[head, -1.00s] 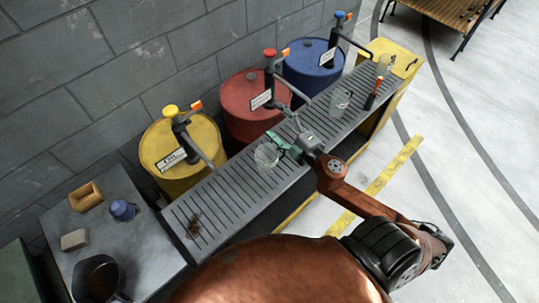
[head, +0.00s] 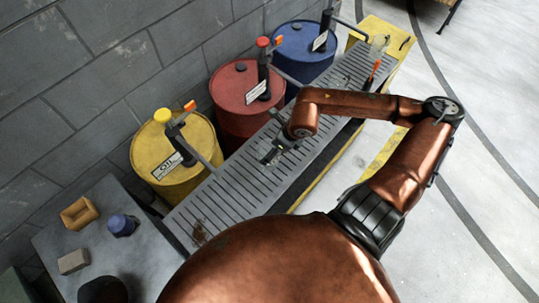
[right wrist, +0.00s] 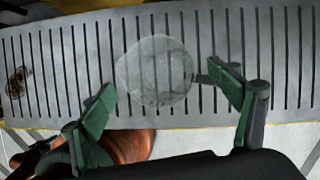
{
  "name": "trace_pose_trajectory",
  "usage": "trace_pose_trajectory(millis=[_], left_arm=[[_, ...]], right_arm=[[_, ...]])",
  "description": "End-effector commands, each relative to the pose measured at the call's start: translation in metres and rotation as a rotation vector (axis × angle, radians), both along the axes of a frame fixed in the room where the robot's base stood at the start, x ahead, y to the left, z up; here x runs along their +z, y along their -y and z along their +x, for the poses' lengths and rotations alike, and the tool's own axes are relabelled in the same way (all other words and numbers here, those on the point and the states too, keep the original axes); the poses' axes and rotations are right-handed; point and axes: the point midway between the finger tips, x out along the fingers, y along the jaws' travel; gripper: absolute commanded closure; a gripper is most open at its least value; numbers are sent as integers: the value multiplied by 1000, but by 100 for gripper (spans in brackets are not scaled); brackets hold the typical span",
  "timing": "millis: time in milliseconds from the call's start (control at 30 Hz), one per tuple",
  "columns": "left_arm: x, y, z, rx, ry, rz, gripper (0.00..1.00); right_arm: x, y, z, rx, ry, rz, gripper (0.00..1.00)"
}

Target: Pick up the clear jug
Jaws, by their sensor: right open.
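The clear jug (right wrist: 157,70) is on the slotted grey grating (right wrist: 60,60) in the right wrist view, a see-through round shape seen from above. My right gripper (right wrist: 162,78) is open, with one green finger on each side of the jug's near part. I cannot tell whether the fingers touch it. In the head view my right gripper (head: 271,157) is over the middle of the grating (head: 225,195), and the jug cannot be made out there. My left gripper is not in view.
Yellow (head: 190,130), red (head: 228,95) and blue (head: 295,45) drums with pumps stand behind the grating by the wall. An orange-handled tool (head: 374,70) is at its far end. A grey table (head: 130,260) with small items is at left. The grating's near-left stretch is mostly clear.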

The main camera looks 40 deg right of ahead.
Motion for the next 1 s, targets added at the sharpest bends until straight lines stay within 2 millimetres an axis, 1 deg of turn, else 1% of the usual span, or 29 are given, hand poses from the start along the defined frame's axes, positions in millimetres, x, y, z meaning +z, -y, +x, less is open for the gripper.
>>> trace_pose_trajectory(millis=[33, 100, 267, 367, 500, 600, 733, 933, 1000], left_arm=[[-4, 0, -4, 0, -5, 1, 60], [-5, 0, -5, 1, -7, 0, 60], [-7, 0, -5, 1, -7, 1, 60], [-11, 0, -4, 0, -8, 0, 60], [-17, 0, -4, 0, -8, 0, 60], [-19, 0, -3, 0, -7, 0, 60], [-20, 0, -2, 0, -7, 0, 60], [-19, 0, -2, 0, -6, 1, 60], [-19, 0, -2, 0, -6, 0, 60]], right_arm=[[-9, -1, 3, -1, -1, 3, 17], [-15, -1, 5, -1, 0, 1, 17], [-23, -3, 9, -1, 0, 1, 17], [-36, -5, 14, 1, 0, 4, 17], [-58, -8, 23, 2, -1, 4, 17], [-68, -10, 29, 3, 0, 3, 17], [-74, -10, 31, 5, -1, 2, 17], [-74, -10, 31, 5, 1, 1, 17], [-74, -10, 31, 5, 1, 1, 21]])
